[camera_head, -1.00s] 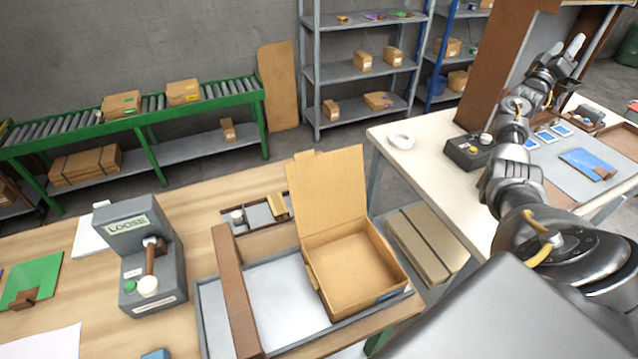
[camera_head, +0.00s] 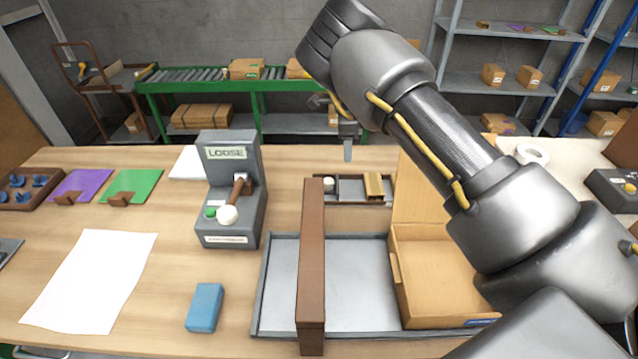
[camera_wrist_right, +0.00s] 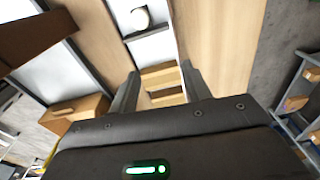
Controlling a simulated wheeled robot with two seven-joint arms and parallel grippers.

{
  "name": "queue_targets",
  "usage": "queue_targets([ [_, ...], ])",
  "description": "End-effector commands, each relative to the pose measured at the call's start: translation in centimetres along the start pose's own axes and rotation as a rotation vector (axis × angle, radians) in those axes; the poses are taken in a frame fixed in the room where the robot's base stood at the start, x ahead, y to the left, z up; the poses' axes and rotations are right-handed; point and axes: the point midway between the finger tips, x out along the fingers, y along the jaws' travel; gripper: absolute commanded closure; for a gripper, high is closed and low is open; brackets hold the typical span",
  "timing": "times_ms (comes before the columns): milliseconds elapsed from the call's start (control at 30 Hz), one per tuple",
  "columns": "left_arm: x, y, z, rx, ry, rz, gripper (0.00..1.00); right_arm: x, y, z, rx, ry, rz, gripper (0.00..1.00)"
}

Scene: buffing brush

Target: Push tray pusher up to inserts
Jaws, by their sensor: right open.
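A small narrow tray (camera_head: 350,203) lies behind the large grey tray. At its left end is a round white knob (camera_head: 328,184), apparently the tray pusher. Tan inserts (camera_head: 375,186) stand at its right end, with a gap between. In the right wrist view the white knob (camera_wrist_right: 140,18) is at the top and the tan inserts (camera_wrist_right: 161,78) show between my fingers. My right gripper (camera_wrist_right: 160,88) is open and empty. In the head view its finger (camera_head: 348,147) hangs above and behind the small tray; the arm hides most of the gripper. My left gripper is out of view.
A brown bar (camera_head: 312,265) crosses the large grey tray (camera_head: 360,280). An open cardboard box (camera_head: 435,275) stands on the tray's right side. A grey LOOSE device (camera_head: 228,190) stands to the left, with a blue block (camera_head: 205,307) in front of it.

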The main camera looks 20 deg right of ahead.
Motion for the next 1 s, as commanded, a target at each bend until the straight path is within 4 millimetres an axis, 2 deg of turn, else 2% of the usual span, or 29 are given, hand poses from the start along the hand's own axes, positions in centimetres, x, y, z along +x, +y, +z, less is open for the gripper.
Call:
queue_targets([
  [33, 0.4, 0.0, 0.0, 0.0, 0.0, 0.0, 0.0, -0.4, 0.7, 1.6, -0.017, -0.023, 0.004, 0.52],
  [133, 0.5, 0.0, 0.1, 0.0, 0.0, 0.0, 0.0, -1.1, 1.7, 3.5, -0.039, -0.051, 0.015, 0.52],
  [367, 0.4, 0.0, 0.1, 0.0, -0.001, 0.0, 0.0, -1.1, 2.0, 4.3, -0.05, -0.059, 0.02, 0.52],
  [467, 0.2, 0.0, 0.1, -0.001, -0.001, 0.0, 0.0, -0.1, 2.0, 4.3, -0.049, -0.058, 0.021, 0.52],
  [667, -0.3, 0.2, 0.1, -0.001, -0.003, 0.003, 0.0, 3.4, 2.1, 4.5, -0.049, -0.058, 0.023, 0.52],
  [800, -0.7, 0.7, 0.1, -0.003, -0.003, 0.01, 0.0, 6.0, 2.2, 4.6, -0.048, -0.057, 0.023, 0.52],
  [1000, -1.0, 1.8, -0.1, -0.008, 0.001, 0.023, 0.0, 8.5, 2.1, 4.8, -0.05, -0.058, 0.019, 0.52],
])
